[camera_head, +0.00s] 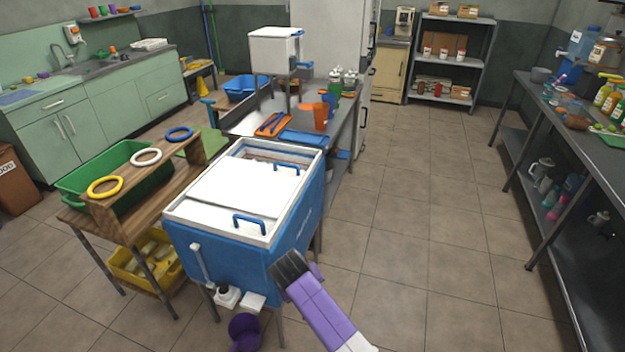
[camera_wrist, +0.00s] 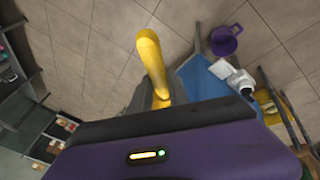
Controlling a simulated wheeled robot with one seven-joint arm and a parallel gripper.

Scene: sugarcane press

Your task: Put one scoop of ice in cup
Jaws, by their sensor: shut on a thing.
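My gripper (camera_head: 290,268) is low in front of the blue ice chest's near right corner in the head view. In the wrist view it is shut on a yellow, handle-like thing (camera_wrist: 151,60); I cannot tell whether this is the scoop. The blue chest (camera_head: 228,270) has white lid panels (camera_head: 235,192) with blue handles, and its inside is mostly covered. I see no ice. Orange cups (camera_head: 321,116) stand on the metal table (camera_head: 345,128) behind the chest. The chest's blue side also shows in the wrist view (camera_wrist: 203,79).
A purple container (camera_head: 244,331) is below the chest's tap; it also shows in the wrist view (camera_wrist: 226,40). A wooden stand (camera_head: 125,215) with coloured rings adjoins the chest on the left. A long dark table (camera_head: 545,105) runs along the right. The tiled floor between is clear.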

